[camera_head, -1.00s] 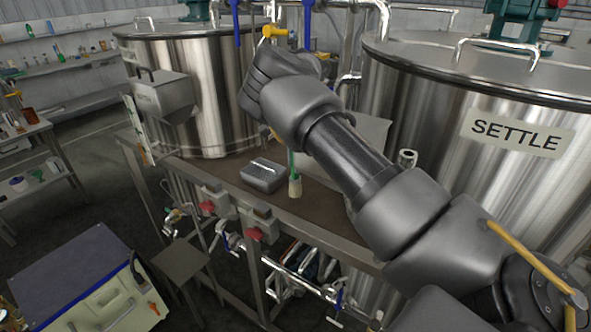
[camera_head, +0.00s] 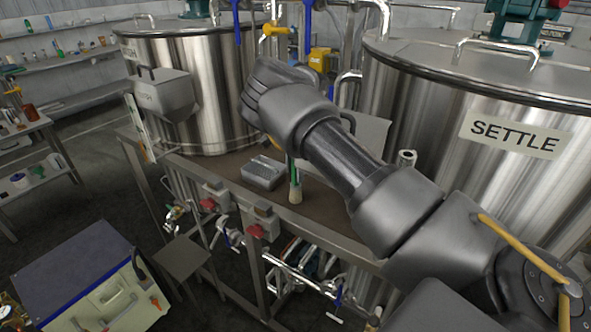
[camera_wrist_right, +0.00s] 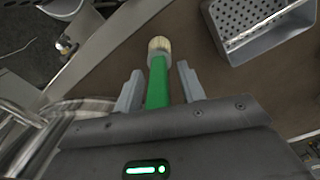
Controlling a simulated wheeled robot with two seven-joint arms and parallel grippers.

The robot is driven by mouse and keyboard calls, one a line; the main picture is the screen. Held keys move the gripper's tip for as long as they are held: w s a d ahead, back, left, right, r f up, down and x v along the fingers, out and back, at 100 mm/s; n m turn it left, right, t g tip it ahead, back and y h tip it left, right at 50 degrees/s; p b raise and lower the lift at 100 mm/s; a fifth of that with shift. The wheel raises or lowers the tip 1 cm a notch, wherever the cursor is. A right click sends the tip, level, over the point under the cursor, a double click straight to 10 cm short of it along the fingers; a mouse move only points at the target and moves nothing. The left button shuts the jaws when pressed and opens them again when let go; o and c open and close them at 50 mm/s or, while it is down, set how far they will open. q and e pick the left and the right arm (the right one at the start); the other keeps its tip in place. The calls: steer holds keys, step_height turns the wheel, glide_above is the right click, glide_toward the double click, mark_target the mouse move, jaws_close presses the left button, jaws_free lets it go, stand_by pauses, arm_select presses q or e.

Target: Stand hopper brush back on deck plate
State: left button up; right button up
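The hopper brush (camera_head: 296,193) has a green handle and pale bristles. It stands about upright, bristles down, on the brown deck plate (camera_head: 322,201); whether the bristles touch the plate is hard to tell. In the right wrist view the brush's green handle (camera_wrist_right: 157,82) runs between the fingers of my right gripper (camera_wrist_right: 160,88). The fingers are apart, with a gap on each side of the handle. In the head view my right arm hides the gripper's fingers and the upper handle. My left gripper is not in view.
A grey perforated box (camera_head: 263,174) sits on the deck left of the brush; it also shows in the right wrist view (camera_wrist_right: 268,42). The SETTLE tank (camera_head: 440,120) stands right, another tank (camera_head: 225,95) with a hopper (camera_head: 163,97) left. Valves line the deck's front.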

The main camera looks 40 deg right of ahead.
steer(key=shift+r, duration=0.35)
step_height(320, 180, up, 4)
steer(key=shift+r+b, duration=0.1)
steer(key=shift+b, duration=1.15)
step_height(320, 180, up, 6)
steer(key=shift+r+b, duration=0.25)
steer(key=shift+b, duration=0.1)
steer(key=shift+r, duration=0.55)
steer(key=shift+f, duration=0.5)
step_height(320, 180, down, 11)
steer(key=p, duration=0.3)
steer(key=shift+r, duration=0.2)
steer(key=shift+f, duration=0.3)
